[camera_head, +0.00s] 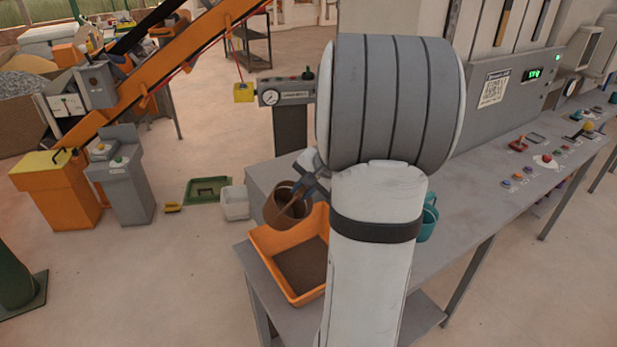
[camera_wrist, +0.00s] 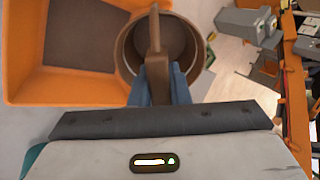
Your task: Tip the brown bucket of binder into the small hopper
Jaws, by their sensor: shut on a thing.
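The brown bucket (camera_head: 278,210) hangs in my gripper (camera_head: 307,183) at the back left corner of an orange open bin (camera_head: 262,257), overlapping its rim in the head view. In the wrist view my blue fingers (camera_wrist: 162,84) are shut on the bucket's handle (camera_wrist: 156,55). The bucket (camera_wrist: 123,60) is seen from above there, with grey-brown material inside. It looks close to upright. The orange bin (camera_wrist: 22,65) is beside it on the left and has a dark brown floor or fill. I cannot tell whether this bin is the small hopper.
The bin stands on a grey bench (camera_head: 464,198) that runs to the back right. A teal cup (camera_head: 430,217) is partly hidden behind my arm. A white tub (camera_head: 235,203) is just left of the bench. An orange conveyor (camera_head: 185,55) slopes at the back left.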

